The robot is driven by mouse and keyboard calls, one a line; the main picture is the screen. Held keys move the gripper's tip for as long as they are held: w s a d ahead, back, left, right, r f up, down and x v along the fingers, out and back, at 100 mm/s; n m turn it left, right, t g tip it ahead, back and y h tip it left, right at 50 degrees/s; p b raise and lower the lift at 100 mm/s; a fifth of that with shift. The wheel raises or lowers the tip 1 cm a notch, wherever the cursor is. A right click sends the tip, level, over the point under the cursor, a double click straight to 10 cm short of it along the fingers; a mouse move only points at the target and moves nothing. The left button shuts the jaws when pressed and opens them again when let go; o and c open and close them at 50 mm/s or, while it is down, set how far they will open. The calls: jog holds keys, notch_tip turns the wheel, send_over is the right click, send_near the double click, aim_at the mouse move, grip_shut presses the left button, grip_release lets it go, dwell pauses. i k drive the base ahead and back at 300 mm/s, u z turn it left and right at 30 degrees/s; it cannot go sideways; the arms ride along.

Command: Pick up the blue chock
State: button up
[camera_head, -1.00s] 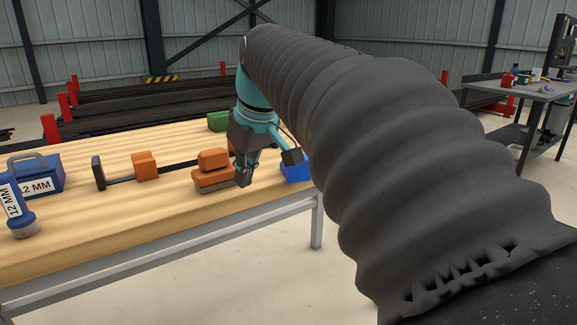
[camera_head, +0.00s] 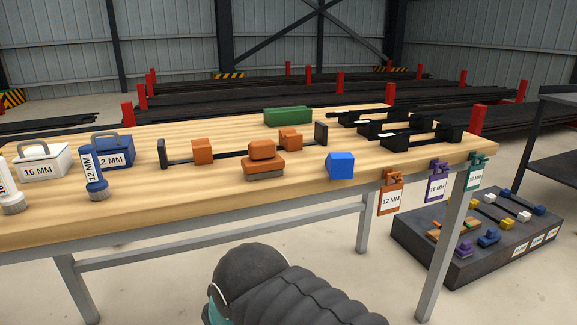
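A blue block (camera_head: 341,165), which fits the blue chock, sits on the wooden table (camera_head: 225,200) near its front edge, right of the middle. It stands alone, and nothing touches it. My arm, in its dark ribbed sleeve, shows at the bottom of the view, in front of and below the table edge. A small teal part of it shows at the bottom edge. My gripper is out of the frame.
Left of the blue block is an orange block on a grey-based pad (camera_head: 263,160). Behind it are a clamp bar with orange blocks (camera_head: 203,151) and a green block (camera_head: 288,116). Black bars lie at right. Tags (camera_head: 391,193) hang off the edge. A dark tray (camera_head: 470,255) stands lower right.

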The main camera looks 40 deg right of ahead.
aim_at(339, 165)
jog(key=u, duration=0.55)
jog(key=k, duration=1.05)
jog(key=z, duration=1.65)
jog(key=i, duration=0.5)
jog(key=z, duration=0.05)
